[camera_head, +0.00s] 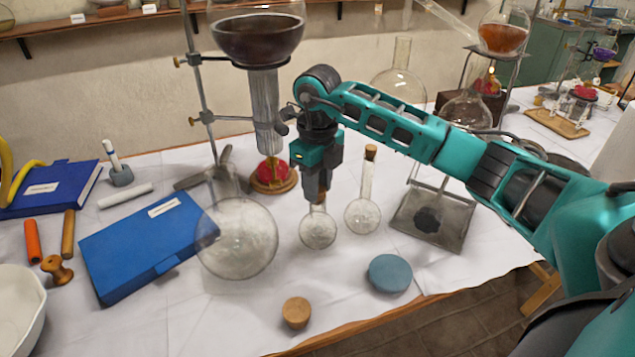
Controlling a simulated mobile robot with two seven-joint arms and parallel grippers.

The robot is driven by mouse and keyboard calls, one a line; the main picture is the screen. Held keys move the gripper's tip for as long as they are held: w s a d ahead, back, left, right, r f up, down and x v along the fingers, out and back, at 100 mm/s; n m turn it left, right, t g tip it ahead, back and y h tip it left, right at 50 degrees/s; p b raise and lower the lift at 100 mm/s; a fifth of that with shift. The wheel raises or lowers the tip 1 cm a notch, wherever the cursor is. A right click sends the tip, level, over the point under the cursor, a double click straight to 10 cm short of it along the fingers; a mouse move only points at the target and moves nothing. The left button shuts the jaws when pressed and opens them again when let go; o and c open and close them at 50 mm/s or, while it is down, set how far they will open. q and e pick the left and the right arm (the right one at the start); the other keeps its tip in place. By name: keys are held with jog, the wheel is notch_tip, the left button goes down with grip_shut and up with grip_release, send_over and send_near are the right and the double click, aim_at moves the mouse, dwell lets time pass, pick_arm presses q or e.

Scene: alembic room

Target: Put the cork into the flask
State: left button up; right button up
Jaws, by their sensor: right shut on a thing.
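My right gripper (318,196) points straight down over a small round glass flask (318,231) and is shut on a small brownish cork, which the fingers mostly hide. The cork is at the top of the flask's neck; I cannot tell whether it sits inside the neck or just above it. The flask stands upright on the white cloth. To its right stands a similar flask (362,214) with a cork (370,152) in its long neck. A larger loose cork (297,312) stands on the cloth near the front edge. My left gripper is not in view.
A large round flask (238,240) stands close left of my gripper. A metal stand (202,90) with a dark-filled vessel (256,38) rises behind. A blue box (140,250) lies left, a blue disc (390,273) front right, and a metal tray (455,208) right.

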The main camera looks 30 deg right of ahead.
jog(key=shift+f, duration=0.1)
jog(key=o, duration=1.4)
jog(key=shift+r+p, duration=1.95)
jog(key=shift+r, duration=0.6)
jog(key=shift+r+p, duration=0.55)
jog(key=shift+r, duration=0.45)
jog(key=shift+s, duration=0.1)
